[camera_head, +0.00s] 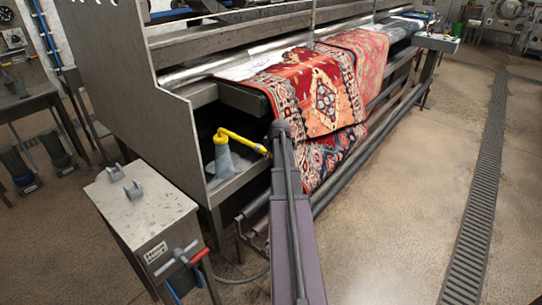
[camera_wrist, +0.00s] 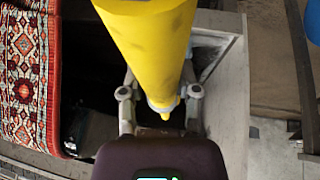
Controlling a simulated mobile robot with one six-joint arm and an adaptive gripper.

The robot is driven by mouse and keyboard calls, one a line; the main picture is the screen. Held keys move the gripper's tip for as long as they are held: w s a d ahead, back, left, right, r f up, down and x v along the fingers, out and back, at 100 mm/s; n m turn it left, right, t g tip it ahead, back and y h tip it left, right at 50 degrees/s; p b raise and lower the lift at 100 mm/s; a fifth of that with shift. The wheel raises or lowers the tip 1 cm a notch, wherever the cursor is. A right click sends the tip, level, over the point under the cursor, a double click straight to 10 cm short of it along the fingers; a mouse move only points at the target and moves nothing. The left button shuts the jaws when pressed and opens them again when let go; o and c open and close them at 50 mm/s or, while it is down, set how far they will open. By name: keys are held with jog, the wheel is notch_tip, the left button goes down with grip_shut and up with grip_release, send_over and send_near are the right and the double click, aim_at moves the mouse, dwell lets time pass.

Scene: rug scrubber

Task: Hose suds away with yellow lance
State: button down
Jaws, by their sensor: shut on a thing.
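The yellow lance (camera_head: 243,142) shows left of my arm's end in the head view, its bent end above a grey tapered stand (camera_head: 221,163) on the machine's near end. In the wrist view the lance (camera_wrist: 148,45) fills the upper middle, running down between my fingers. My gripper (camera_wrist: 160,98) is shut on the lance; in the head view my own arm hides the fingers. A red patterned rug (camera_head: 318,88) is draped over the machine and hangs down its front. A whitish patch (camera_head: 262,62) lies along the rug's back edge; I cannot tell whether it is suds.
The metal machine side panel (camera_head: 125,70) stands tall on the left. A steel box (camera_head: 140,210) with red and blue handles stands at the front left. Long rollers (camera_head: 375,140) run along the machine front. The floor at right is clear, with a drain grate (camera_head: 480,200).

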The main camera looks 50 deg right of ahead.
aim_at(253, 144)
jog(key=shift+w+a, duration=0.2)
jog(key=shift+w, duration=2.15)
jog(key=shift+w+a, duration=0.15)
jog(key=shift+w, duration=2.2)
jog(key=shift+w, duration=0.15)
